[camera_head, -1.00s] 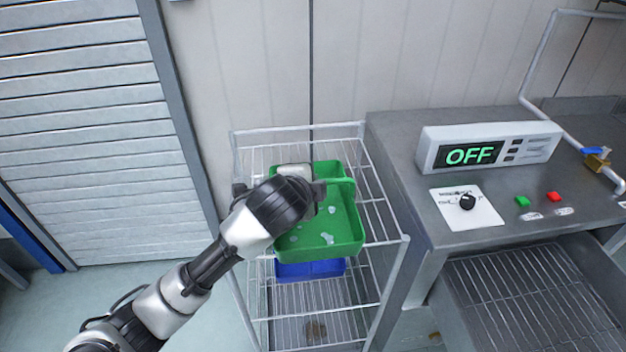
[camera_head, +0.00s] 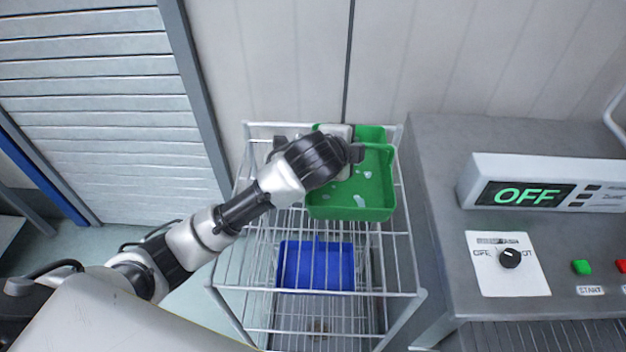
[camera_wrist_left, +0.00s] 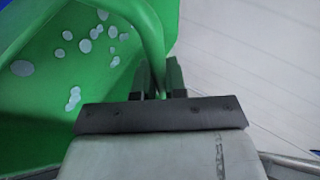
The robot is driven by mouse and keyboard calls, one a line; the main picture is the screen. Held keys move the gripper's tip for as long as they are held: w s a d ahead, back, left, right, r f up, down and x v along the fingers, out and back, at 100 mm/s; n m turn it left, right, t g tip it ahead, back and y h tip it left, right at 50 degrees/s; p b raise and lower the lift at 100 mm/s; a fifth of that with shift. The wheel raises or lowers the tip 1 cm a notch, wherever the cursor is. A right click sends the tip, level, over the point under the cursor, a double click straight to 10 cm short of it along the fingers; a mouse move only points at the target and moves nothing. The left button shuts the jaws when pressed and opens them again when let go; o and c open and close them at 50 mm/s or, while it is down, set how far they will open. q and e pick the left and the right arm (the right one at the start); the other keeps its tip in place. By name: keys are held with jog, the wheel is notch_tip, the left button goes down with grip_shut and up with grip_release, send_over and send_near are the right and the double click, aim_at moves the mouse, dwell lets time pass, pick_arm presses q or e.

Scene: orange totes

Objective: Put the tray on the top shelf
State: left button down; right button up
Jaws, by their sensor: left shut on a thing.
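A green tray (camera_head: 352,200) with pale spots inside is over the top shelf (camera_head: 262,222) of a white wire rack, toward its back. I cannot tell whether its base touches the wires. My left gripper (camera_head: 352,153) is shut on the tray's raised rim or handle. In the left wrist view, the fingers (camera_wrist_left: 160,80) close on a thin green edge, with the spotted tray inside (camera_wrist_left: 70,55) to the left. My left arm hides part of the tray's left side. My right gripper is not in view.
A blue tray (camera_head: 316,266) lies on a lower shelf of the rack. A steel machine (camera_head: 445,150) with an OFF display (camera_head: 525,195) and a knob (camera_head: 509,258) stands close on the right. A wall is right behind the rack. The front of the top shelf is clear.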

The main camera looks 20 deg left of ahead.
pick_arm(q)
jog(key=a+f, duration=0.3)
jog(key=s+a+f+p, duration=0.1)
jog(key=a+f, duration=0.2)
jog(key=a+f+p, duration=0.1)
jog(key=a+f, duration=0.2)
jog(key=shift+s+a+f, duration=0.1)
jog(key=shift+s+f, duration=0.1)
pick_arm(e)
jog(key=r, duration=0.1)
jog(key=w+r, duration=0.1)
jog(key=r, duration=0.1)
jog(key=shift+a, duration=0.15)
pick_arm(q)
jog(key=c, duration=1.5)
grip_release()
jog(key=shift+f, duration=0.1)
jog(key=shift+c, duration=0.2)
jog(key=o, duration=0.4)
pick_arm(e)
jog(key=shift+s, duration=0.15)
pick_arm(q)
jog(key=b+v, duration=0.1)
jog(key=v, duration=1.1)
jog(key=shift+s, duration=0.1)
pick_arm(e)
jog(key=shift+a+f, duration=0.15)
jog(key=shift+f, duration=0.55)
